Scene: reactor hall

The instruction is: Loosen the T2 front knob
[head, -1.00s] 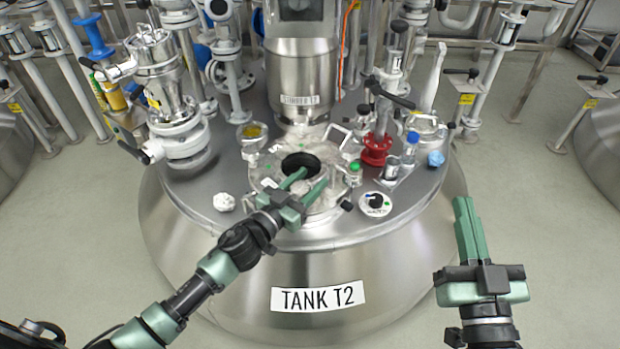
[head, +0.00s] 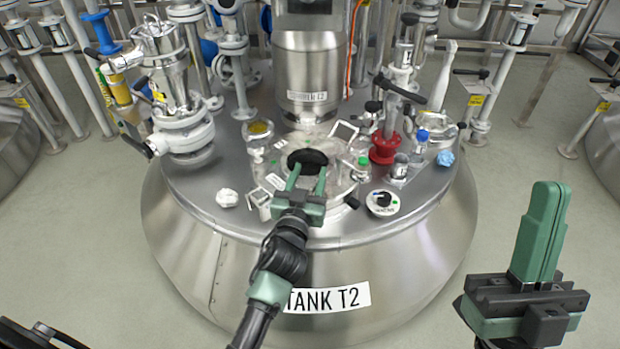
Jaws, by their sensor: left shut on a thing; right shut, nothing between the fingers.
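The steel tank (head: 410,258) labelled TANK T2 has a round lid on its top. A black round knob (head: 307,158) sits in the middle of this lid; I take it for the front knob. My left gripper (head: 307,171) comes from the front, with one green finger on each side of the knob's near part, and is shut on it. The fingers and gripper body hide the knob's near underside and the front of the lid. My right gripper (head: 541,232) is shut and empty, raised over the floor to the right of the tank.
A steel filter housing (head: 172,90) stands at left.

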